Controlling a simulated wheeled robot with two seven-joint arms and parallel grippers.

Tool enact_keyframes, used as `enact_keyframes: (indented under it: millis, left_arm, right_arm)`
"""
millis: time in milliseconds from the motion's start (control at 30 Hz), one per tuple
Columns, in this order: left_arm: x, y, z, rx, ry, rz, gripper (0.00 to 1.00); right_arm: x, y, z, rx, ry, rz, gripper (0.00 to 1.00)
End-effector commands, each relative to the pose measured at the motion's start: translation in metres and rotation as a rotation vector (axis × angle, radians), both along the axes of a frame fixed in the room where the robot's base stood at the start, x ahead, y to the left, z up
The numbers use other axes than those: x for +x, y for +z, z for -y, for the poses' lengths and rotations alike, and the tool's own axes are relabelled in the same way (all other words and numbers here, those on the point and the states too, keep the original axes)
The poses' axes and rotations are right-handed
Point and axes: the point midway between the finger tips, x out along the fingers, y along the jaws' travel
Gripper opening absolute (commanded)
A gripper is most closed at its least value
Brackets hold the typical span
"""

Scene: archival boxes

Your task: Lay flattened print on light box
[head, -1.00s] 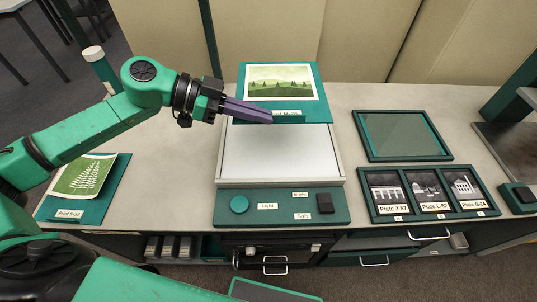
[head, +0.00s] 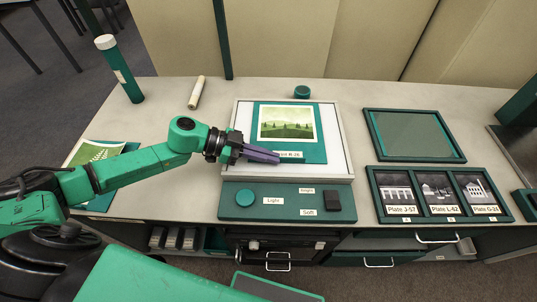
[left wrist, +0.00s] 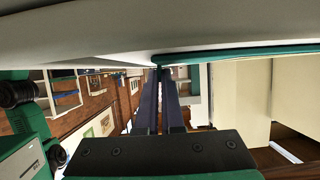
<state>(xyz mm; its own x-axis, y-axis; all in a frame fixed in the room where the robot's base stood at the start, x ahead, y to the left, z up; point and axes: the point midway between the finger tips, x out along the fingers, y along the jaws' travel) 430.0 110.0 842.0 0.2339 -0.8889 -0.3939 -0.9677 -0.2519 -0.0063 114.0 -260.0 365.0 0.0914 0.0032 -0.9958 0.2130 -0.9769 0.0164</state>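The print (head: 286,124), a green landscape picture on a teal backing with a label, lies over the light box (head: 240,120), whose pale panel shows around it. It looks level, but I cannot tell if its whole backing touches the panel. My left gripper (head: 268,155) is at the backing's lower left edge by the label, its purple fingers close together on that edge. In the left wrist view the fingers (left wrist: 160,85) are nearly together, with a teal edge (left wrist: 230,52) at their tips. My right gripper is out of view.
A second print (head: 92,152) lies at the left, partly behind my arm. A teal tube (head: 120,70) and a pale roll (head: 197,92) are at the back left. An empty frame (head: 414,135) and a rack of dark plates (head: 440,194) are on the right.

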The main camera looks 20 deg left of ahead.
Motion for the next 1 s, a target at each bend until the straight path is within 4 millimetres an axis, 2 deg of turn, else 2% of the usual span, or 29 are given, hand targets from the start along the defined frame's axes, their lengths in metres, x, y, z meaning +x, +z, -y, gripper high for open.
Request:
enact_keyframes:
  millis: [33, 100, 133, 500, 567, 667, 900, 1000]
  left_arm:
    - [0.0, -0.002, 0.0, -0.001, 0.0, -0.001, 0.0]
    - [0.0, -0.001, 0.0, 0.0, 0.0, -0.001, 0.31]
    - [0.0, -0.001, 0.0, 0.0, -0.001, -0.001, 0.34]
    - [0.0, 0.003, 0.0, 0.0, 0.0, 0.001, 0.34]
    - [-0.001, 0.003, -0.007, 0.001, 0.002, -0.003, 0.34]
    - [-0.006, 0.009, -0.023, 0.004, 0.002, -0.003, 0.34]
    - [-0.022, 0.035, -0.08, 0.008, 0.0, -0.005, 0.34]
    - [-0.026, 0.044, -0.097, 0.005, -0.001, -0.005, 0.34]
  right_arm:
    - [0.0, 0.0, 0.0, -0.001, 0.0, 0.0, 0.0]
    - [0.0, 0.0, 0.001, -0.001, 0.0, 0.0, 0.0]
    - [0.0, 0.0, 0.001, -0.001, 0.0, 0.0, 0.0]
    - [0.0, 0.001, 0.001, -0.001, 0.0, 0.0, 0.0]
    - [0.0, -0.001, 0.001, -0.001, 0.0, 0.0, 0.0]
    - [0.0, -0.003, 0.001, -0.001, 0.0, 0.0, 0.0]
    - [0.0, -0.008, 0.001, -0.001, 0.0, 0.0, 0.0]
    - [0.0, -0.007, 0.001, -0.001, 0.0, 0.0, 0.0]
